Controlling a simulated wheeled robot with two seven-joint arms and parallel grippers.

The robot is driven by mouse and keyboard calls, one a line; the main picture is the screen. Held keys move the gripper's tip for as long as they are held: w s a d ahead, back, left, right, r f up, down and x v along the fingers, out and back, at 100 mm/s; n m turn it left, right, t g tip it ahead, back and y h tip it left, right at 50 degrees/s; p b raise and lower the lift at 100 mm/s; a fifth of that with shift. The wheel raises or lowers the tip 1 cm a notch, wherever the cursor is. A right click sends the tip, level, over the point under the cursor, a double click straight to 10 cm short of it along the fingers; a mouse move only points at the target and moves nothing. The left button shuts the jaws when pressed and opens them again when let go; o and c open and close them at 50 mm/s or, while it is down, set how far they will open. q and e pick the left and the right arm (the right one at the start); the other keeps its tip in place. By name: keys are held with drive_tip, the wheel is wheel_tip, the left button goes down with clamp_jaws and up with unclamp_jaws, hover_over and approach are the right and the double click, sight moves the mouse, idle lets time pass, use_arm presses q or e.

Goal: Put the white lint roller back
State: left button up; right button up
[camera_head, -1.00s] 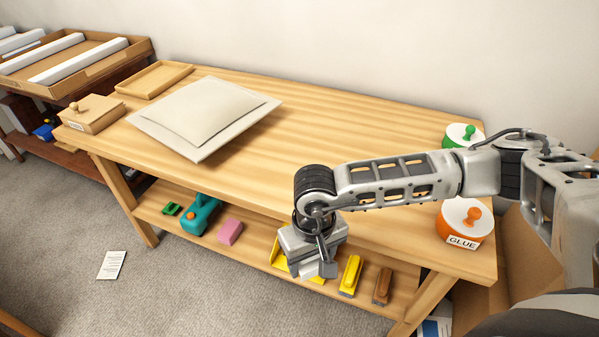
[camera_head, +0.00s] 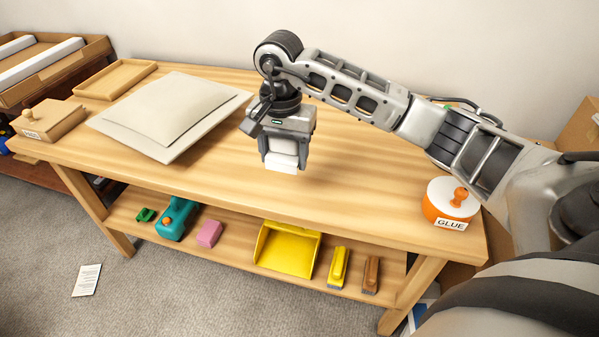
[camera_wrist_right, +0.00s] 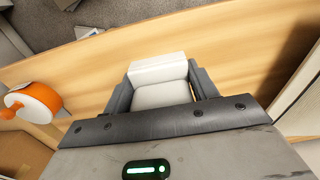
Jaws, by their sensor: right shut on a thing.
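My right gripper (camera_head: 284,152) is above the middle of the wooden workbench top (camera_head: 340,205), pointing down. It is shut on the white lint roller (camera_head: 281,164), which shows as a small white block below the jaws. In the right wrist view the lint roller (camera_wrist_right: 160,73) sits between the two grey fingers of my right gripper (camera_wrist_right: 161,92), with the wooden bench beyond. Part of the roller is hidden by the gripper. My left gripper is not in view.
The lower shelf holds a teal tool (camera_head: 176,217), a pink block (camera_head: 209,234), a yellow dustpan (camera_head: 288,252) and two brushes. On the bench are a grey cushion-like panel (camera_head: 165,115), an empty wooden tray (camera_head: 115,79), a lidded box (camera_head: 50,119) and an orange GLUE pot (camera_head: 450,203).

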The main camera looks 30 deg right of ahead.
hover_over(299, 186)
drive_tip(key=f, duration=0.5)
drive_tip(key=shift+a, duration=0.2)
drive_tip(key=f, duration=0.3)
drive_tip(key=shift+d, duration=0.2)
drive_tip(key=shift+f, duration=0.3)
drive_tip(key=o, duration=0.5)
drive_tip(key=shift+f, duration=0.15)
drive_tip(key=o, duration=0.4)
drive_tip(key=shift+o, duration=0.2)
